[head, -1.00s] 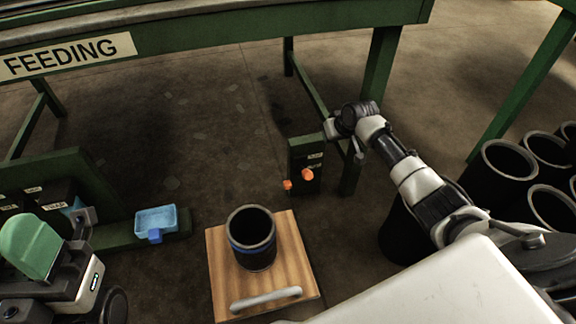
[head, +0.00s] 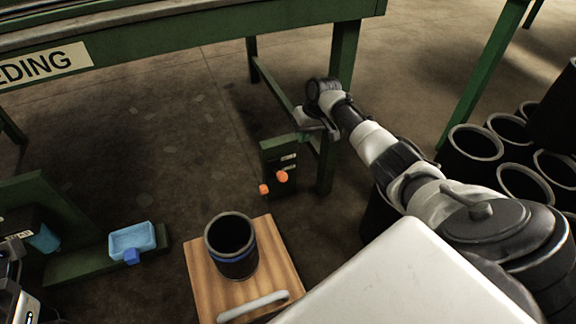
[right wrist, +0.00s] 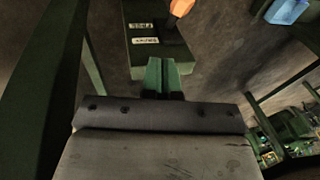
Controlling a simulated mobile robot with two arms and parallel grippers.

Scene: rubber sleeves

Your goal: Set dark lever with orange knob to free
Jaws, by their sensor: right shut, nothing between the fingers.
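A dark green box (head: 277,165) with white labels stands near the green table leg. Two orange knobs show at its front: an upper right one (head: 282,176) and a lower left one (head: 264,189). In the right wrist view an orange knob (right wrist: 181,7) is at the top edge, with two upside-down labels (right wrist: 143,34) on the box. My right gripper (right wrist: 163,68) is shut and empty. In the head view it (head: 304,136) is beside the box's upper right, apart from the knobs.
A black cup (head: 231,262) with a blue band stands on a wooden board (head: 203,285) with a grey handle. A blue tray (head: 132,240) lies at left. Black sleeves (head: 474,148) stand at right. A green table leg (head: 343,60) is close behind my right gripper.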

